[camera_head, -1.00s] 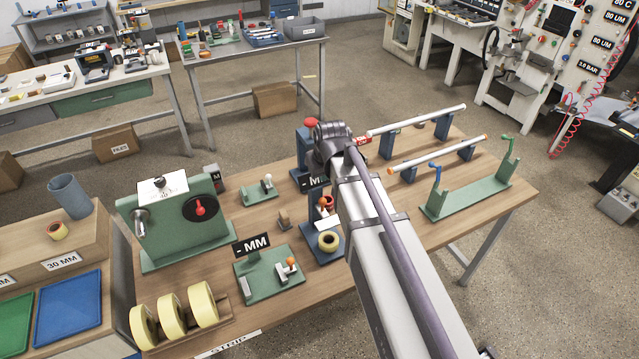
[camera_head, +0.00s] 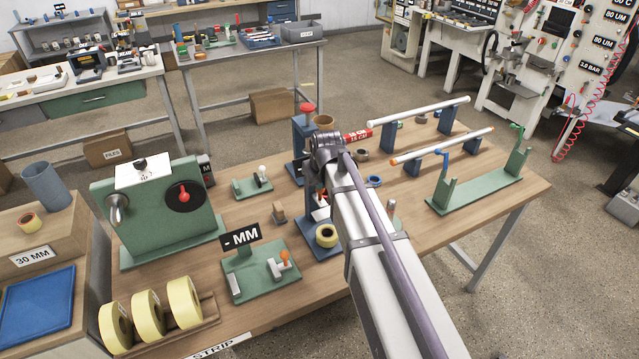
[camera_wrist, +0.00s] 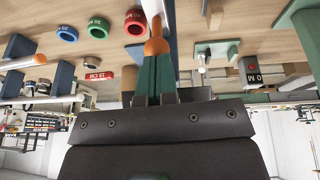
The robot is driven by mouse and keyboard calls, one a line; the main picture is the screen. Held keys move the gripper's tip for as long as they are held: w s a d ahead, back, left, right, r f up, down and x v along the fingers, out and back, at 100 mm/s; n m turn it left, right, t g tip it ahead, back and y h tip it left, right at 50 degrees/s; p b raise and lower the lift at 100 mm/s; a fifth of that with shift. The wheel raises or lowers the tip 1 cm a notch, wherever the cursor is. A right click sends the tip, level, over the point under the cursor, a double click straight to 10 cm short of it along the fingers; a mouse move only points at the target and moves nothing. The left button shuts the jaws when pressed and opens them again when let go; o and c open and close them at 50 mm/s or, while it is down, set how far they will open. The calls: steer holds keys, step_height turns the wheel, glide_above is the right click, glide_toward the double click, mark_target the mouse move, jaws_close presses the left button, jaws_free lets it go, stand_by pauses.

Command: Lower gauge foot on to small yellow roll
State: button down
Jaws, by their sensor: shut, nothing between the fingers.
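The small yellow roll (camera_head: 326,236) lies on the blue base of the gauge, with its dark bore upward. A small red part and pale metal parts show just behind the roll. My arm partly covers the gauge, so I cannot tell the foot's height or whether it touches the roll. My gripper (camera_wrist: 153,62) is shut and empty in the wrist view. An orange ball (camera_wrist: 157,47) shows at its fingertips; contact is unclear. The head view hides the fingers.
A red 15 CM roll (camera_head: 357,135) and white rollers on blue posts (camera_head: 389,135) stand to the right of the gauge. A green fixture with a "- MM" sign (camera_head: 240,237) stands at left. Larger yellow rolls (camera_head: 147,316) sit in a front rack.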

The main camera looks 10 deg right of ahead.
steer(key=f+b, duration=0.6)
steer(key=b, duration=0.1)
steer(key=s+f+b, duration=0.1)
steer(key=f+b, duration=0.3)
steer(key=shift+f, duration=0.1)
steer(key=shift+s, duration=0.2)
steer(key=r+p, duration=0.3)
steer(key=p, duration=0.1)
steer(key=r+p, duration=0.2)
steer(key=shift+a+r, duration=0.25)
steer(key=shift+r, duration=0.1)
step_height(320, 180, up, 9)
steer(key=p, duration=0.9)
glide_above(321, 207)
steer(key=s, duration=0.3)
steer(key=shift+w+a+f, duration=0.15)
